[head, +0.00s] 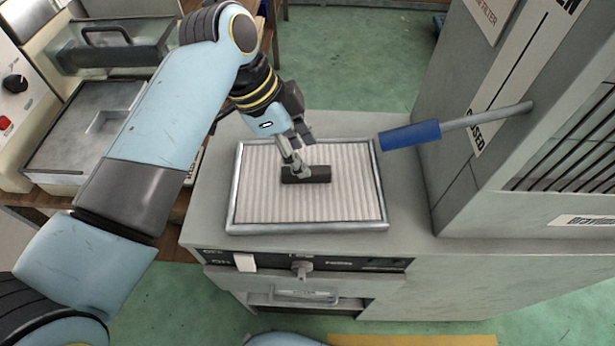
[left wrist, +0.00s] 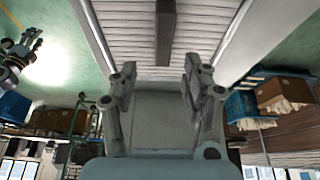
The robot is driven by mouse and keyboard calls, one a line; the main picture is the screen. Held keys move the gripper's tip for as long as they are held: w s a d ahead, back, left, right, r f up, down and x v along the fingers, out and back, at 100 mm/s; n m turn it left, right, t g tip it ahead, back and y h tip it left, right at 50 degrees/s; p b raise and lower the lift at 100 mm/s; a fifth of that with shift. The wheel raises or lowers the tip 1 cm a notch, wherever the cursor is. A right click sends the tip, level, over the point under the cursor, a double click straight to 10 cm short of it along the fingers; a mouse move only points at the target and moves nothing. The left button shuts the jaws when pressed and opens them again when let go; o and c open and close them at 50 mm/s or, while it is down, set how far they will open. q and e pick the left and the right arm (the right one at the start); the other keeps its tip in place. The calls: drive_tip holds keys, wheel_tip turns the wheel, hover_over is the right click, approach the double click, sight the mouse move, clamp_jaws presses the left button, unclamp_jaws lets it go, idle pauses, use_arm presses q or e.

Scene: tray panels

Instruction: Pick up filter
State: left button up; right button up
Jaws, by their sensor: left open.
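The filter (head: 338,210) is a pale pleated panel in a metal frame, lying flat on top of a grey cabinet. A dark bar handle (head: 318,175) stands at its middle; the handle also shows in the left wrist view (left wrist: 165,35). My left gripper (head: 297,167) is open, with its fingers at the left part of the handle in the head view. In the left wrist view the handle lies in line with the gap between the fingers (left wrist: 160,88); I cannot tell if they touch it. Part of my right arm, with its gripper (left wrist: 32,44), shows small at the left wrist view's left edge.
A blue-gripped lever (head: 410,135) sticks out from a tall grey housing (head: 470,190) just right of the filter. A switch panel (head: 300,264) lines the cabinet's front. Another machine (head: 65,150) stands at the left. Green floor lies behind.

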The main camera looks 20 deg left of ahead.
sight(307, 178)
use_arm(q)
drive_tip(key=shift+w+f, duration=0.1)
drive_tip(key=shift+f, duration=0.3)
wheel_tip(307, 178, down, 4)
drive_tip(key=shift+w+d+r, duration=0.1)
drive_tip(key=shift+w, duration=0.05)
drive_tip(key=shift+w+d+f, duration=0.1)
drive_tip(key=shift+d+f, duration=0.15)
drive_tip(key=shift+f, duration=0.25)
use_arm(e)
drive_tip(key=shift+w+a+r, duration=0.1)
drive_tip(key=shift+w+r, duration=0.1)
drive_tip(key=shift+w, duration=0.8)
use_arm(q)
drive_tip(key=c, duration=0.4)
clamp_jaws()
use_arm(e)
drive_tip(key=shift+s, duration=0.3)
